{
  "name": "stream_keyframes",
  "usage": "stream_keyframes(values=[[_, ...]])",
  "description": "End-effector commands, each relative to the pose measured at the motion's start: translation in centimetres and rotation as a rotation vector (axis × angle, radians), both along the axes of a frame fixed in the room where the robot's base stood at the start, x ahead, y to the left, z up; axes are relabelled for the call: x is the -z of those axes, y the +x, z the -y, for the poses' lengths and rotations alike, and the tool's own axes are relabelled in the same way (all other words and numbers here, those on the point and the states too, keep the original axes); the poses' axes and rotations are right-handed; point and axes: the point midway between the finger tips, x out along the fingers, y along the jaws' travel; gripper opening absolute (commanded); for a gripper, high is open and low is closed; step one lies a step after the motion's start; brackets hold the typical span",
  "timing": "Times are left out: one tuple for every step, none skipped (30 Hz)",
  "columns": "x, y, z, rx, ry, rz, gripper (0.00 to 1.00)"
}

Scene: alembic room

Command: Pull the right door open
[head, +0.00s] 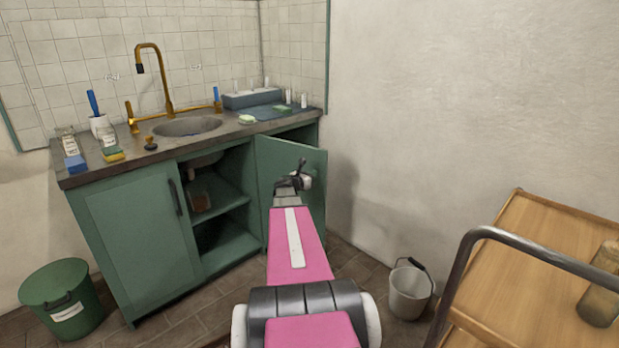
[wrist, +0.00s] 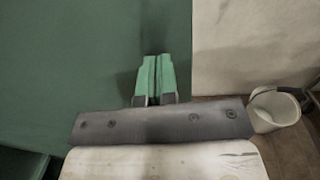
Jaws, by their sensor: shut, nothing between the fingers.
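The right door (head: 262,168) of the green sink cabinet stands open at an angle, and the dark inside with its shelves shows to its left. In the wrist view the green door panel (wrist: 70,65) fills the left and middle. My gripper (head: 300,178) is in front of the door in the head view and covers part of it. In the wrist view my gripper (wrist: 153,62) has its two green fingers together with nothing between them, over the door panel near its right edge. I cannot tell whether the fingertips touch it. No handle of this door is visible.
The left door (head: 135,235) is shut, with a dark handle (head: 175,197). A grey bucket (head: 408,294) stands on the floor to the right, and a wooden cart (head: 520,265) with a metal rail is nearer. A green bin (head: 55,290) is at the left. The plaster wall is close beyond the door.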

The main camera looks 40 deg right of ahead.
Motion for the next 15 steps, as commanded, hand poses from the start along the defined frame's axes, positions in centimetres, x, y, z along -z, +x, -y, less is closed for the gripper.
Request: stream_keyframes(values=[[-0.01,0.01,0.04,0.000,0.000,0.000,0.00],[-0.01,0.01,0.04,0.000,0.000,0.000,0.00],[-0.01,0.01,0.04,0.000,0.000,0.000,0.00],[-0.02,0.01,0.03,0.000,0.000,0.000,0.00],[-0.02,0.01,0.03,0.000,0.000,0.000,0.00],[-0.02,0.01,0.02,0.000,0.000,0.000,0.00],[-0.02,0.01,0.02,0.000,0.000,0.000,0.00],[-0.02,0.01,0.02,0.000,0.000,0.000,0.00],[-0.02,0.01,0.01,0.000,0.000,0.000,0.00],[-0.02,0.01,0.01,0.000,0.000,0.000,0.00],[-0.02,0.01,-0.01,0.000,0.000,0.000,0.00],[-0.02,-0.03,-0.08,0.000,0.000,0.000,0.00],[-0.03,-0.07,-0.18,0.000,0.000,0.000,0.00],[-0.03,-0.13,-0.33,0.000,0.000,0.000,0.00],[-0.04,-0.24,-0.62,-0.001,0.000,0.000,0.00]])
